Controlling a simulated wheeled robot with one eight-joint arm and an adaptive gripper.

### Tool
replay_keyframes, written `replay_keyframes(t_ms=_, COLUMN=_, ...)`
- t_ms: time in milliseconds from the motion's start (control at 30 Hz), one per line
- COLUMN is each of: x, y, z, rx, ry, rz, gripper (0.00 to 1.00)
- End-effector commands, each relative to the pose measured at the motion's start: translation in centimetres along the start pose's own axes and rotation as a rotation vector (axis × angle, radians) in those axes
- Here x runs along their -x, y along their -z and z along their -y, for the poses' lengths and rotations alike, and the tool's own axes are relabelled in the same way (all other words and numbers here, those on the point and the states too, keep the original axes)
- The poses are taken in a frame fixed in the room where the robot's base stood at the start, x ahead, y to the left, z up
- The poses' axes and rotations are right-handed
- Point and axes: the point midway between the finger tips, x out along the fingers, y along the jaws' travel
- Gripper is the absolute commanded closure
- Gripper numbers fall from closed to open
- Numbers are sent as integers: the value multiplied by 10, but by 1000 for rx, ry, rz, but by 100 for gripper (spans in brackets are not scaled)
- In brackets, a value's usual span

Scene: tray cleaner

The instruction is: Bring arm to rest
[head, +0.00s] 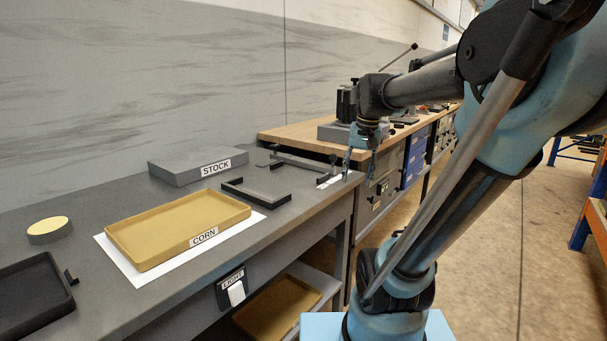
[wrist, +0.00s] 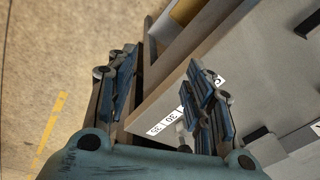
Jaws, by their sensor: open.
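My arm reaches across the right side of the head view, with its elbow high and its forearm pointing left. My gripper (head: 360,166) hangs down near the right end of the grey bench. In the wrist view my gripper (wrist: 160,82) has its blue fingers spread apart, with nothing between them. The bench edge and the floor show below and between the fingers. The gripper is apart from the trays.
A tan tray labelled CORN (head: 150,241) lies on a white sheet on the grey bench (head: 230,252). Around it are a grey STOCK block (head: 185,172), a black bracket (head: 255,193), a yellow-topped disc (head: 49,226) and a dark tray (head: 30,305).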

Motion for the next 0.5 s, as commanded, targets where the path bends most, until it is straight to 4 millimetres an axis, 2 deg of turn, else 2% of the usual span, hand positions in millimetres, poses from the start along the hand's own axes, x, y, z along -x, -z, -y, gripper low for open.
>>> replay_keyframes(t_ms=33, x=-11, y=-16, z=-7, rx=18, ry=-6, rz=-6, gripper=53)
replay_keyframes(t_ms=200, x=-48, y=-63, z=-28, rx=89, ry=-27, rz=-24, gripper=53)
replay_keyframes(t_ms=500, x=-118, y=-132, z=-61, rx=203, ry=-64, rz=-52, gripper=53)
